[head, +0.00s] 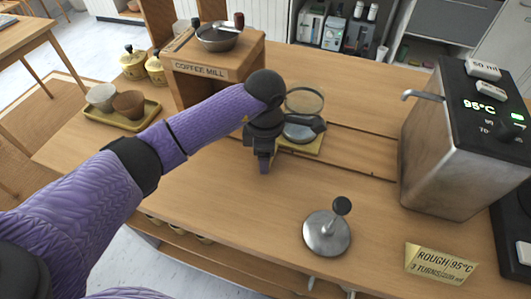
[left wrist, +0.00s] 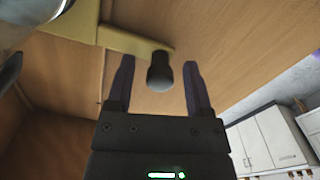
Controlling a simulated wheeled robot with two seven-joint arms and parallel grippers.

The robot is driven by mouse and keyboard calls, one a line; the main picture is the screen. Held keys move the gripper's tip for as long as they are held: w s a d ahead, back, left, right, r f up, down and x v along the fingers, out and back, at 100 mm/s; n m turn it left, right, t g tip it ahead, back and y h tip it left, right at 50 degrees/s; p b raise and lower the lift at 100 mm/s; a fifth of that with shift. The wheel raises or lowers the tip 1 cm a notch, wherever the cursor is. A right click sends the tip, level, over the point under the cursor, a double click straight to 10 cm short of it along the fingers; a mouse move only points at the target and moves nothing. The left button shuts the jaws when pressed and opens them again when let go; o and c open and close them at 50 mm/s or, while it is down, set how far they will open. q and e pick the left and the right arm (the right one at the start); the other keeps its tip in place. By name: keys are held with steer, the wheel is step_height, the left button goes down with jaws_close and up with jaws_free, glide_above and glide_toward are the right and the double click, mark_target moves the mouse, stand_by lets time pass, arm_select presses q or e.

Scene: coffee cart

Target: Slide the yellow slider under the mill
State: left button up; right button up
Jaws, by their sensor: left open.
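The yellow slider (head: 313,148) lies on the cart top, right of the wooden coffee mill (head: 205,72), in a long groove. A clear round vessel (head: 304,101) with a grey base stands on it. My left gripper (head: 264,165) is at the slider's near left side, pointing down. In the left wrist view the slider (left wrist: 110,40) crosses the upper part, with a black knob (left wrist: 160,74) at its end. The knob is between the two open fingers of the left gripper (left wrist: 159,66), with gaps on both sides. In the head view the gripper hides the knob. My right gripper is not in view.
A metal tamper-like tool (head: 326,234) stands at the front. A kettle machine (head: 450,140) is at the right, behind a gold sign (head: 440,263). A tray (head: 122,128) with two cups and two yellow jars (head: 134,65) are at the left. The groove's right part is clear.

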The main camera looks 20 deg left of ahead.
arm_select(q)
jaws_close()
stand_by(1.4)
